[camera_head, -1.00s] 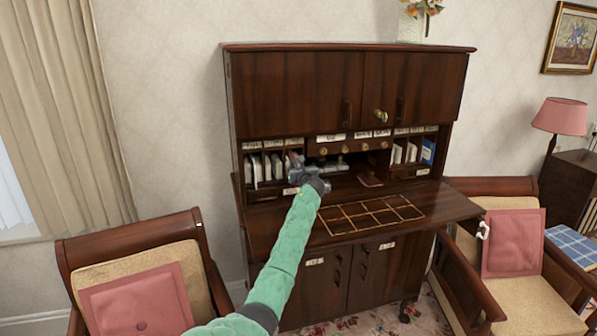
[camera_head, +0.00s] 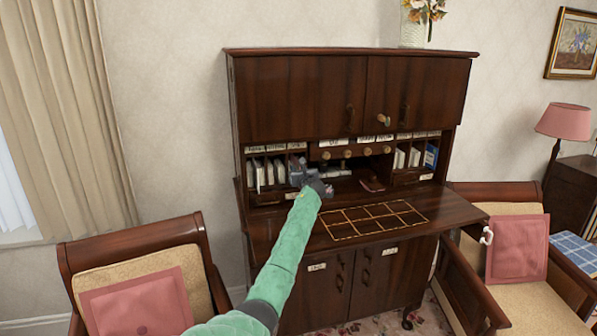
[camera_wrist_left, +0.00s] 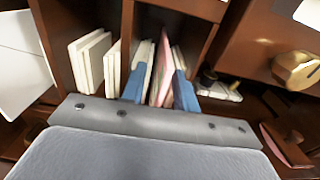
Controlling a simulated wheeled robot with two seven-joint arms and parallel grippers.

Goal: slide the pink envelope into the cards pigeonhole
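The pink envelope (camera_wrist_left: 165,62) stands upright and slightly tilted in a pigeonhole of the desk in the left wrist view, among pale cards (camera_wrist_left: 144,58). My left gripper (camera_wrist_left: 160,92) reaches into the front of that pigeonhole. Its two blue fingers are apart, one on either side of the envelope and some pale paper, with the envelope nearer the right finger. In the head view the left gripper (camera_head: 299,172) is at the left pigeonholes (camera_head: 270,170), and I cannot make out the envelope there. The pigeonhole labels are too small to read. My right gripper is not in view.
The dark wooden desk (camera_head: 350,95) has a fold-down writing surface (camera_head: 440,212) with a gold grid. A brass knob (camera_wrist_left: 296,70) is just right of the pigeonhole. Armchairs with pink cushions stand at the left (camera_head: 140,302) and right (camera_head: 518,248).

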